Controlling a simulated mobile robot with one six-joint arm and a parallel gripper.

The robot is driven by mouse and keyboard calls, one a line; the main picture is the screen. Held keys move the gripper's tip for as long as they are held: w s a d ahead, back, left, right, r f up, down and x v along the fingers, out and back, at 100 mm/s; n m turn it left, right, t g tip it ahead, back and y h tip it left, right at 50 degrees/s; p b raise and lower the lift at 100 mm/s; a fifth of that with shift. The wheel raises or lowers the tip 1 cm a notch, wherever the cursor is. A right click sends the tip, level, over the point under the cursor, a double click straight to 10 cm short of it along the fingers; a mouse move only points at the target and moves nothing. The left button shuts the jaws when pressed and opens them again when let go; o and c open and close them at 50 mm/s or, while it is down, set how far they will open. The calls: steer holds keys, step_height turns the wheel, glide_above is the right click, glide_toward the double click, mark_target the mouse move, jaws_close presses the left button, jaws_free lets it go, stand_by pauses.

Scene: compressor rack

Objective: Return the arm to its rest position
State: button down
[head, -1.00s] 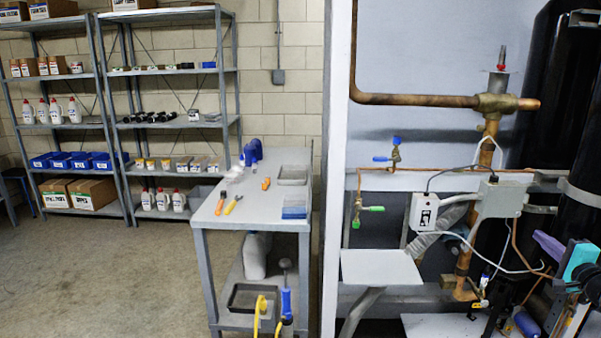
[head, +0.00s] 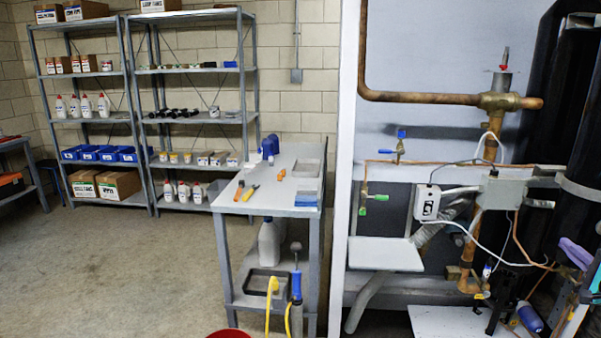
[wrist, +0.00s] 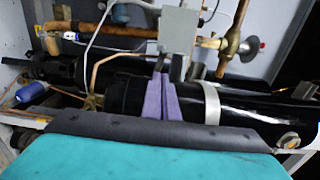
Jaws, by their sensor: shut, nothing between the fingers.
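My gripper (wrist: 163,84) has two purple fingers that lie together in the wrist view, with nothing between them. They point toward the black cylinder (wrist: 125,100) and the grey box of the rack; contact cannot be told. In the head view my gripper (head: 575,252) shows only as a purple piece at the far right edge, in front of the compressor rack. Most of my arm is outside that view.
Copper pipes (head: 425,97), a white switch box (head: 427,202) and hanging cables crowd the rack. A grey workbench (head: 262,200) with tools stands left of it, with shelves (head: 200,117) behind. A red rounded thing (head: 230,334) shows at the bottom edge. Floor at left is clear.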

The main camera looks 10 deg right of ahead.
steer(key=w+a+f+n+g+y+p, duration=0.1)
steer(key=w+a+f+n+g+y, duration=0.15)
steer(key=w+a+f, duration=0.55)
steer(key=w+a+f+n+g+y+p, duration=0.1)
steer(key=w+a+f+n+y, duration=0.15)
steer(key=w+a+f, duration=0.55)
steer(key=a+f+n+g+y+p, duration=0.35)
steer(key=a+f+g+y, duration=0.2)
steer(key=a+f, duration=1.65)
steer(key=s+a+f+n+g+p, duration=0.1)
steer(key=s+a+f+n+g, duration=0.4)
steer(key=a, duration=0.6)
steer(key=s+a+f+n+g+p, duration=0.1)
steer(key=s+a+f+n+g, duration=0.15)
steer(key=s+a+f, duration=0.7)
steer(key=s+a+f+n+g+h+p, duration=0.1)
steer(key=s+a+n+g+h, duration=0.1)
steer(key=s, duration=0.7)
steer(key=s+a+f+n+g+h+p, duration=0.1)
steer(key=s+a+n+g+h, duration=0.1)
steer(key=s+a, duration=0.4)
steer(key=s+n+g, duration=0.1)
steer(key=s+g, duration=0.1)
steer(key=s, duration=0.1)
steer(key=shift+a+f+n+h+p, duration=0.15)
steer(key=shift+f+n+h+p, duration=0.15)
steer(key=shift+h, duration=0.05)
